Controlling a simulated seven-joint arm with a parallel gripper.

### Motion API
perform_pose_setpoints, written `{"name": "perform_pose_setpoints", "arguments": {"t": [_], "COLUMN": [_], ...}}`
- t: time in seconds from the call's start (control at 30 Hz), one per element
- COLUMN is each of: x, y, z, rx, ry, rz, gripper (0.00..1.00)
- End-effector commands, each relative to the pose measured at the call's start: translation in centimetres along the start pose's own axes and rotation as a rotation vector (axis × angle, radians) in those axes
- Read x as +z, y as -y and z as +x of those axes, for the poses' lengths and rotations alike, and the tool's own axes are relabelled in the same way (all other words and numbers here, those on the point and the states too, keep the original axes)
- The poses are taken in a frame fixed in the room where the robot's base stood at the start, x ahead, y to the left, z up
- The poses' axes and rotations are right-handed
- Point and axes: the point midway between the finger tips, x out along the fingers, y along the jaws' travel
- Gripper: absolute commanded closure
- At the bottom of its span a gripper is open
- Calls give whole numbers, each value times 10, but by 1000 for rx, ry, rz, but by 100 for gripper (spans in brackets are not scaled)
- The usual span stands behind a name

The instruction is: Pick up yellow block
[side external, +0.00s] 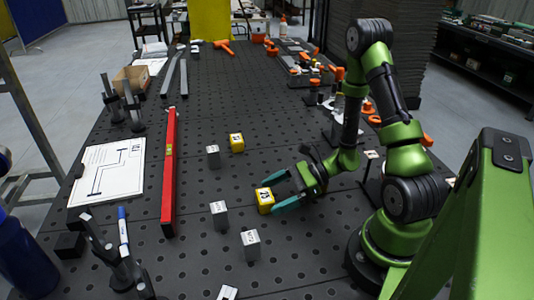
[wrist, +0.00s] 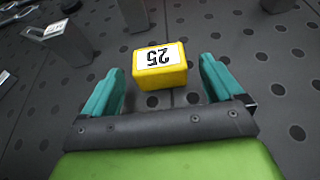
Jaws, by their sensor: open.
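A yellow block (side external: 265,201) with a white label sits on the dark perforated table. In the wrist view the yellow block (wrist: 160,74) shows its label reading 25. My gripper (side external: 270,196) is low over the table, with its two teal fingers apart. In the wrist view my gripper (wrist: 160,68) has one finger on each side of the block, with gaps showing. The block is at the fingertips and not gripped. A second yellow block (side external: 237,145) stands farther back on the table, clear of my gripper.
Grey blocks stand nearby: one (side external: 213,157) behind, one (side external: 219,214) to the left and one (side external: 251,244) in front. A red level (side external: 169,175) lies farther left, beside a white sheet (side external: 105,172). Orange-handled clamps (side external: 312,75) crowd the back right. The table's back middle is mostly clear.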

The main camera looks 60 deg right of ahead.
Motion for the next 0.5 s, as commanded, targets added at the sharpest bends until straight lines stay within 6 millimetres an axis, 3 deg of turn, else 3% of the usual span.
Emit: {"name": "perform_pose_setpoints", "arguments": {"t": [0.2,0.5], "x": [-1,0], "y": [0,0], "z": [28,30], "rx": [2,-1], "ry": [0,-1], "rz": [-1,-1], "gripper": [6,9]}}
